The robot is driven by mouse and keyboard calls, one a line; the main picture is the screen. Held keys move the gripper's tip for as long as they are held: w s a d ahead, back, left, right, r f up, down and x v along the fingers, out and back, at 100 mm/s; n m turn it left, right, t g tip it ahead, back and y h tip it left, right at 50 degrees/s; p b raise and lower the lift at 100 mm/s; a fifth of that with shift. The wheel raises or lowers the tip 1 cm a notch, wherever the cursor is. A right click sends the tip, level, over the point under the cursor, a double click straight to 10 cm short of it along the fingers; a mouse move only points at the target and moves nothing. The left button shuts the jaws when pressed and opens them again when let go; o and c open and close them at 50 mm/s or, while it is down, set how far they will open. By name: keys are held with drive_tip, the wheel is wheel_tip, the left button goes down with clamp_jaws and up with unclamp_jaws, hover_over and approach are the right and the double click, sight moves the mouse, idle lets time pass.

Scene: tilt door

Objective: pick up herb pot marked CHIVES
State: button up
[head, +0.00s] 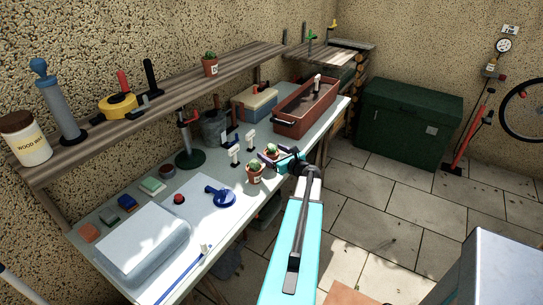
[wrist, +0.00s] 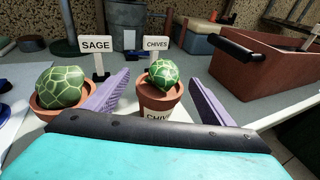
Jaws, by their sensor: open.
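The herb pot marked CHIVES (wrist: 158,98) is a small terracotta pot with a round green plant. It stands upright on the bench, with its label partly hidden by the near edge of my gripper. My gripper (wrist: 157,80) is open, with one purple finger on each side of the pot. I cannot tell whether either finger touches it. A white CHIVES sign (wrist: 157,41) stands behind the pot. In the head view my gripper (head: 278,160) is at the bench's right edge, partly covering the CHIVES pot (head: 270,152).
A similar pot (wrist: 60,88) stands close to the left finger, with a SAGE sign (wrist: 96,45) behind it. A long terracotta trough (wrist: 260,75) lies to the right. A grey bucket (wrist: 125,18) stands behind. Free floor (head: 390,185) lies right of the bench.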

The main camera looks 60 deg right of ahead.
drive_tip(key=shift+w+d+f, duration=0.1)
drive_tip(key=shift+w+d, duration=0.15)
drive_tip(key=shift+w, duration=0.25)
drive_tip(key=c, duration=1.2)
drive_tip(key=shift+r+b, duration=0.45)
drive_tip(key=shift+r, duration=0.75)
drive_tip(key=d+b+v, duration=0.1)
drive_tip(key=v, duration=0.4)
drive_tip(key=s+d+b+v, duration=0.1)
drive_tip(key=b+v, duration=0.1)
drive_tip(key=v, duration=0.3)
drive_tip(key=d+b+v, duration=0.1)
drive_tip(key=v, duration=0.5)
drive_tip(key=shift+s+f, duration=0.1)
drive_tip(key=shift+f, duration=0.1)
